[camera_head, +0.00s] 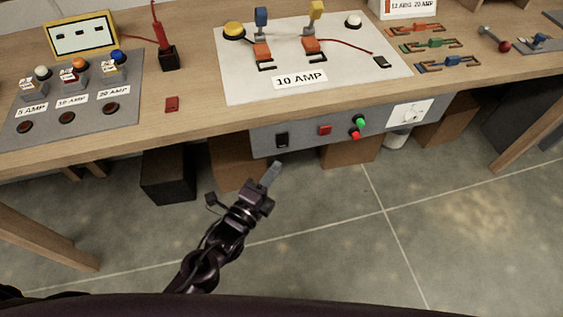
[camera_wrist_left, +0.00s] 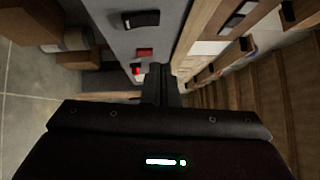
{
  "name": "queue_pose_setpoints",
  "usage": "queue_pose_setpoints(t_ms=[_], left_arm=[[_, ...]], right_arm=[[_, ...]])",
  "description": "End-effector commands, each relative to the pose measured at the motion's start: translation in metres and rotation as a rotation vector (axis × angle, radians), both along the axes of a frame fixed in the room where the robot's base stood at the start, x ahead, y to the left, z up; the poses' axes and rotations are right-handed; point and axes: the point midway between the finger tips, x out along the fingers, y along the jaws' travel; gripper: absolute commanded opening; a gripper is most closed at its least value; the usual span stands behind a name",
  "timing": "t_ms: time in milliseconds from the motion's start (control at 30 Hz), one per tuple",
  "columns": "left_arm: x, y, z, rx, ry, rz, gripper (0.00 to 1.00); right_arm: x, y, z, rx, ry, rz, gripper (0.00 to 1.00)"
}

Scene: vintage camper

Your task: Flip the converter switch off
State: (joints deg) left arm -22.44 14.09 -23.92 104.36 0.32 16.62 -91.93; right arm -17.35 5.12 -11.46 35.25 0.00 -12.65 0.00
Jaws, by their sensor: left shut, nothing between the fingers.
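A grey panel (camera_head: 303,139) hangs under the front edge of the bench. A black rocker switch (camera_head: 282,140) is at its left end, with a small red switch (camera_head: 324,130) to its right. No readable label tells which one is the converter switch. My left gripper (camera_head: 272,172) is shut and empty, just below and in front of the black rocker, apart from it. In the left wrist view the shut fingers (camera_wrist_left: 160,83) show near the panel face, with the black rocker (camera_wrist_left: 140,20) and red switch (camera_wrist_left: 144,52) beyond. My right gripper is out of view.
Green (camera_head: 361,122) and red (camera_head: 355,135) lights and a white dial plate (camera_head: 411,112) are further right on the panel. The wooden benchtop (camera_head: 200,118) overhangs above. Boxes (camera_head: 168,175) stand below it. The floor in front is clear.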

Motion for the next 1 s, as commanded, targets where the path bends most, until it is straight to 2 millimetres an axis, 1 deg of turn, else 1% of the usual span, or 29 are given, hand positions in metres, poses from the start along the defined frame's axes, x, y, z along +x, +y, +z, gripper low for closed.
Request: queue_pose_setpoints(t_ms=[33,133,233,367,567,1000], left_arm=[[-0.009,0.004,-0.001,0.001,0.002,-0.002,0.00],[-0.024,0.011,0.001,0.001,0.003,-0.002,0.00],[-0.036,0.018,0.002,0.001,0.002,-0.002,0.00],[-0.045,0.023,0.004,0.000,0.000,-0.001,0.00],[-0.048,0.024,0.005,-0.001,0.000,0.000,0.00],[-0.047,0.024,0.005,-0.001,0.002,0.000,0.00]], right_arm=[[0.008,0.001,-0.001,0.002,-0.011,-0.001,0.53],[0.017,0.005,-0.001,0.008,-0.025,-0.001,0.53],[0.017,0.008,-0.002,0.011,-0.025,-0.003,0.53],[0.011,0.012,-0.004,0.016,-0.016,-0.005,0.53],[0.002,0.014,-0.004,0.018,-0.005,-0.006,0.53],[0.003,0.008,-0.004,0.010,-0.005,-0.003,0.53]])
